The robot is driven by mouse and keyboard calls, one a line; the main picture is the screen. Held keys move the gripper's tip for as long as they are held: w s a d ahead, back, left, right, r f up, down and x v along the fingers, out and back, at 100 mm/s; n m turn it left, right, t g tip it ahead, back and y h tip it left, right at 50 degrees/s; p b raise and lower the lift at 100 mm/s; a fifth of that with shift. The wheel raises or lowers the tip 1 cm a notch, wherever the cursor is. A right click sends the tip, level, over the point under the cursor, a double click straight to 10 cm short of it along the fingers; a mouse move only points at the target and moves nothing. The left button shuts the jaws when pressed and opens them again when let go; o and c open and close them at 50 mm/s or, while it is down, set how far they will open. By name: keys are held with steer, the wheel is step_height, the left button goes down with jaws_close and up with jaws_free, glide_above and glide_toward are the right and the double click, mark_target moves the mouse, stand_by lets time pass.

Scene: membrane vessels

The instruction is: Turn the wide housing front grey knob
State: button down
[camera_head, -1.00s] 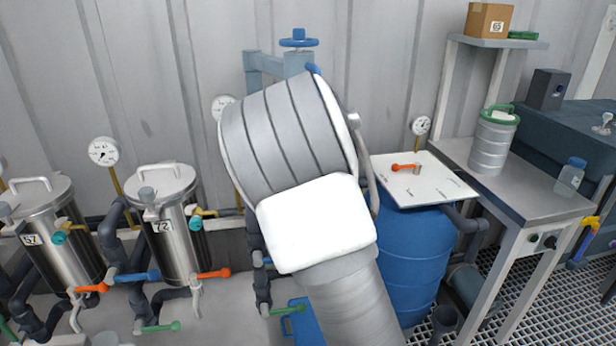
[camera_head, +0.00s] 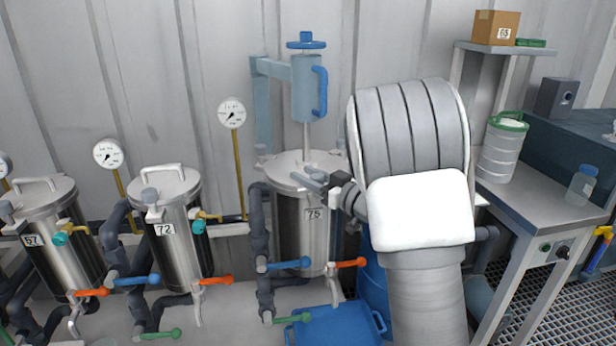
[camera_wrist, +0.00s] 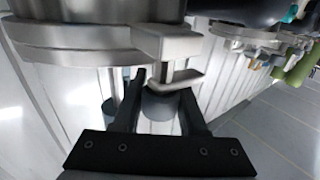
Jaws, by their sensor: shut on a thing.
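The wide housing (camera_head: 293,228) is a steel vessel labelled 75, with a round lid, in the middle of the head view. My gripper (camera_head: 309,180) reaches in from the right at the front edge of its lid. In the wrist view the grey knob (camera_wrist: 160,106) is a short dark grey cylinder beside a steel clamp on the lid rim. The two black fingers of my gripper (camera_wrist: 163,100) lie on either side of it, shut on it. In the head view the fingers largely hide the knob.
Narrower housings 72 (camera_head: 178,240) and 57 (camera_head: 55,250) stand to the left. A blue lifting column (camera_head: 306,88) rises behind the lid. Blue (camera_head: 290,264) and orange (camera_head: 349,263) valve handles sit low in front. A bench (camera_head: 545,190) stands at the right.

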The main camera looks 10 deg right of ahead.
steer(key=shift+f, duration=0.15)
steer(key=shift+c, duration=2.2)
jaws_free()
steer(key=p+v, duration=0.2)
steer(key=v, duration=1.5)
steer(key=shift+d, duration=0.2)
steer(key=shift+s, duration=0.1)
